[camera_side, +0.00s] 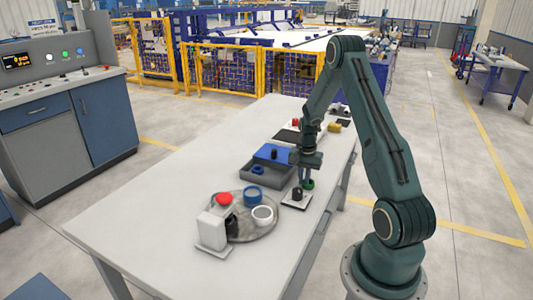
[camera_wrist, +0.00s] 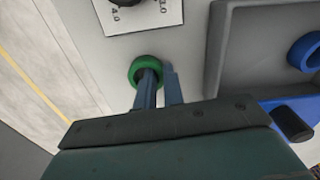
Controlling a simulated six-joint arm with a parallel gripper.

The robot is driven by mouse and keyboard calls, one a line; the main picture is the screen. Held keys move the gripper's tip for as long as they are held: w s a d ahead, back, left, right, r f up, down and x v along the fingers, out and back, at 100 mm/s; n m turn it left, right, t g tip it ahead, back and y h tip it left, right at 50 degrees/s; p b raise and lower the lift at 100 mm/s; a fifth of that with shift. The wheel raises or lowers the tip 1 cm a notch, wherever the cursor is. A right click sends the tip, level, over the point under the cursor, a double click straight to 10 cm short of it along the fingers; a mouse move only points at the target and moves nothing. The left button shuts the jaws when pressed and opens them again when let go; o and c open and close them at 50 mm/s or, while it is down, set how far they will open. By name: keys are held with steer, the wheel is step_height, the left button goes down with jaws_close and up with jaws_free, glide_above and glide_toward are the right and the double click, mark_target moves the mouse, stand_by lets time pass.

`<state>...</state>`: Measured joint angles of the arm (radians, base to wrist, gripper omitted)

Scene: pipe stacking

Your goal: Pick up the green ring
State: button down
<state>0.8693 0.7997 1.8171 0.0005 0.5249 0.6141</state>
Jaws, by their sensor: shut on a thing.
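The green ring (camera_side: 308,184) is small in the side view, just behind a white plate with a black peg. It is larger in the wrist view (camera_wrist: 134,73), close to the table's edge. My gripper (camera_side: 307,179) points down and is shut on the ring's wall. In the wrist view, one finger of my gripper (camera_wrist: 160,76) reaches into the ring's hole and the other is at its right outer side. I cannot tell whether the ring touches the table.
The white plate (camera_side: 289,203) carries a black peg (camera_side: 297,193). A grey tray (camera_side: 247,179) with a blue ring (camera_side: 258,170) lies left of my gripper. A round tray (camera_side: 247,238) nearer the camera holds a blue ring (camera_side: 252,197) and a white ring (camera_side: 262,219). The table's left side is clear.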

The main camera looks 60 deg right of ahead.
step_height(320, 180, up, 20)
stand_by(0.6)
steer(key=shift+f, duration=0.1)
stand_by(0.4)
